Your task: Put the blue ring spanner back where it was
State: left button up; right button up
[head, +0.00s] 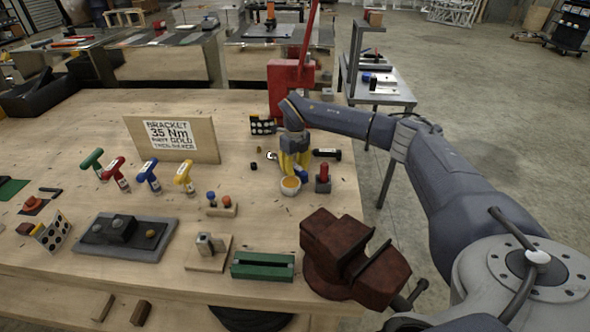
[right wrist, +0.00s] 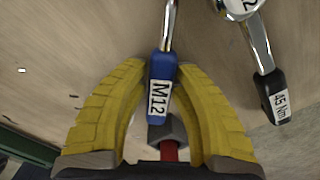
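The blue ring spanner (right wrist: 160,88) shows in the right wrist view as a blue handle marked M12 with a bright steel shank; its ring end is out of that frame. My right gripper (right wrist: 162,68) has its yellow fingertips close on both sides of the handle and looks shut on it. Whether the spanner touches the bench cannot be told. My left gripper is not in view.
A torque wrench (right wrist: 271,92) marked 45 Nm lies beside the spanner. A red-brown vise (head: 350,255) is at the front, a red press (head: 290,85) behind. Several coloured T-handles (head: 148,175) stand left.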

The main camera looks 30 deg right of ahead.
notch_tip(320, 180, up, 12)
jog(key=shift+r, duration=0.15)
dwell(0.5)
dwell(0.3)
